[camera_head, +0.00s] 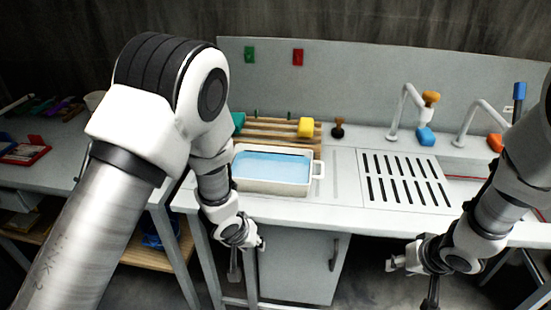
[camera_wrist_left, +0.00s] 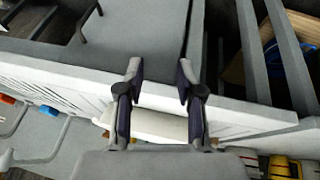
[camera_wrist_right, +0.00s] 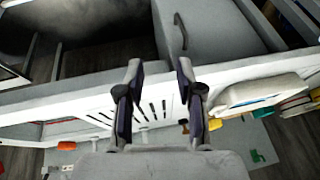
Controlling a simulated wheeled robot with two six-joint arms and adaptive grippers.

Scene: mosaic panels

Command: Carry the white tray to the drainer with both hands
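The white tray (camera_head: 240,181) is a shallow box with blue inside and a handle at its right end. It sits on the counter, left of the slotted drainer (camera_head: 404,181). My left gripper (camera_head: 248,246) is below the counter's front edge, in front of the tray, touching nothing. In the left wrist view its fingers (camera_wrist_left: 160,70) are apart and empty, with part of the tray (camera_wrist_left: 160,124) beyond them. My right gripper (camera_head: 396,263) hangs in front of the drainer, low and clear of the counter. Its fingers (camera_wrist_right: 160,70) are apart and empty; the tray (camera_wrist_right: 250,92) lies to their right.
A side table (camera_head: 60,170) with small items is at left. The drainer surface is clear.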

